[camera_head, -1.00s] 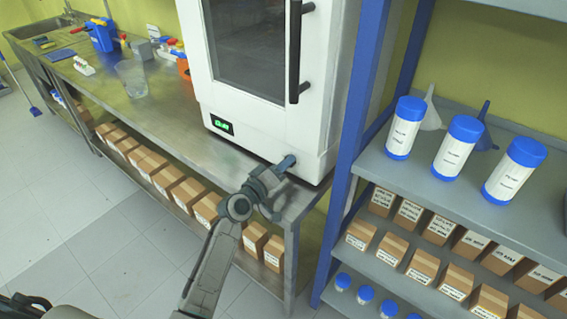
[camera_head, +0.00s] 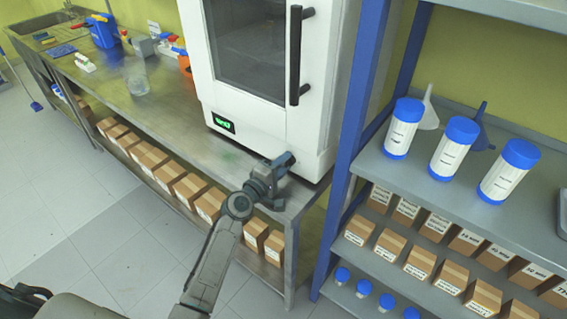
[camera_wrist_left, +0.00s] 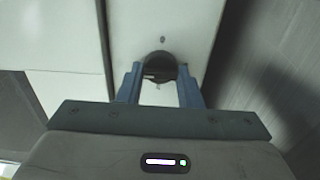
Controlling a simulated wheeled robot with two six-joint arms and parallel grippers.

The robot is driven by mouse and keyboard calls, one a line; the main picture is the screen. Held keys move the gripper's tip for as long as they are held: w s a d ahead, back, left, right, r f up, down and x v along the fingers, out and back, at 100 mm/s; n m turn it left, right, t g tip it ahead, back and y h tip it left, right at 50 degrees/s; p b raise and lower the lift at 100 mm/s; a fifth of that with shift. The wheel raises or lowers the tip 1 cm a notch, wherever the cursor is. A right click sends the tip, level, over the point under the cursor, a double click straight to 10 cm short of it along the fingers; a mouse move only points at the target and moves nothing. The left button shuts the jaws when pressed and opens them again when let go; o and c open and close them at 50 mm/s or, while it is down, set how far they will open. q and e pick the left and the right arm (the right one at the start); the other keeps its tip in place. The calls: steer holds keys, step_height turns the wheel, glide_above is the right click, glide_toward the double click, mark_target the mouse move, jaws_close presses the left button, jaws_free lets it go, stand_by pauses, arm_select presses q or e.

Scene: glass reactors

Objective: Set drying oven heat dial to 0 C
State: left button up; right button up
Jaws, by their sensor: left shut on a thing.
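The white drying oven (camera_head: 256,130) stands on the steel bench, with a dark window, a black door handle and a small green lit display (camera_head: 223,123) low on its front. My left gripper (camera_head: 287,160) is at the lower right of the oven front. In the left wrist view its two blue fingers (camera_wrist_left: 160,84) are shut on the dark round heat dial (camera_wrist_left: 160,66), one on each side. The dial is mostly hidden by the gripper in the head view. The display digits are too blurred to read. My right gripper is not in view.
A blue-framed shelf rack (camera_head: 345,150) stands close to the right of the oven, holding white bottles with blue lids, funnels and cartons. A glass beaker (camera_head: 137,82) stands on the bench (camera_head: 165,110) to the left. The floor in front is clear.

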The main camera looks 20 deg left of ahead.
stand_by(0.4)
arm_select(q)
steer(key=o, duration=0.9)
steer(key=shift+o, duration=0.3)
steer(key=shift+s, duration=0.15)
steer(key=b+v, duration=0.2)
steer(key=v, duration=0.7)
steer(key=shift+s+a, duration=0.2)
steer(key=shift+s, duration=0.1)
steer(key=shift+s+a, duration=0.1)
steer(key=shift+s, duration=0.3)
